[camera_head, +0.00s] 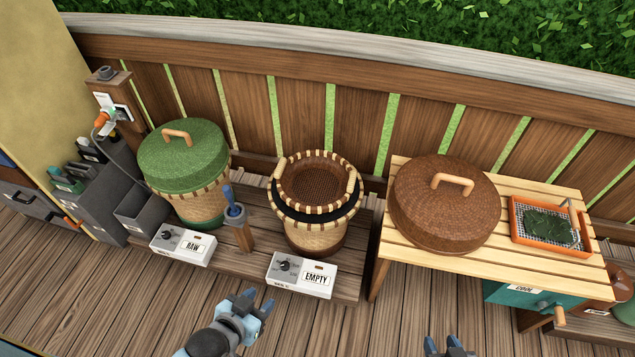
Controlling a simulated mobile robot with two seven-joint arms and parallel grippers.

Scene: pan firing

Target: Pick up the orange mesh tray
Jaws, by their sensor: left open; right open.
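The orange mesh tray (516,232) lies on the slatted wooden table at the right. It has an orange rim, a pale mesh floor and a dark green leafy heap in it. A thin pale tool or handle lies at its right side. My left gripper (252,302) is open and empty, low in the middle left, in front of the EMPTY box. My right gripper (449,345) is at the bottom edge, partly cut off, its fingers apart. Both are well away from the tray.
A brown woven lid (430,225) sits left of the tray on the slatted table (400,255). Baskets, one green-lidded (185,160) and one open (318,235), stand on a low bench. A teal drawer (525,298) is under the table. A wooden fence runs behind.

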